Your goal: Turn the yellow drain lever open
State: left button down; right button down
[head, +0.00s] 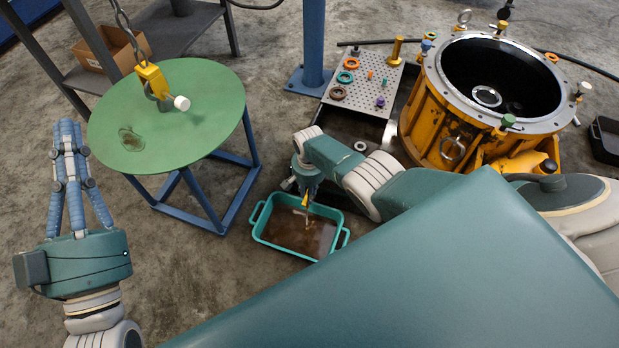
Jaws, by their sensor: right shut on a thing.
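My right gripper (306,192) points down over the near-left side of the stand and is shut on the yellow drain lever (306,201). Only a small yellow bit of the lever shows below the fingers; the rest is hidden, so I cannot tell its angle. A teal drain pan (262,229) sits on the floor just below, with brown fluid in it. A thin pale streak shows between lever and pan. My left gripper (68,128) is empty at the far left, fingers pointing up and close together, beside the green round table (190,125).
A yellow transmission housing (425,120) with an open black bore stands at the right. A perforated plate (365,95) with rings and small parts lies left of it. A chain with a yellow hook block (152,80) hangs over the round table. A blue post (313,45) stands behind.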

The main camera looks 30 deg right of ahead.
jog(key=shift+w+d+r, duration=0.1)
jog(key=shift+w, duration=0.05)
jog(key=c, duration=1.8)
grip_release()
jog(key=shift+o, duration=0.2)
jog(key=shift+r, duration=0.1)
notch_tip(320, 180, up, 12)
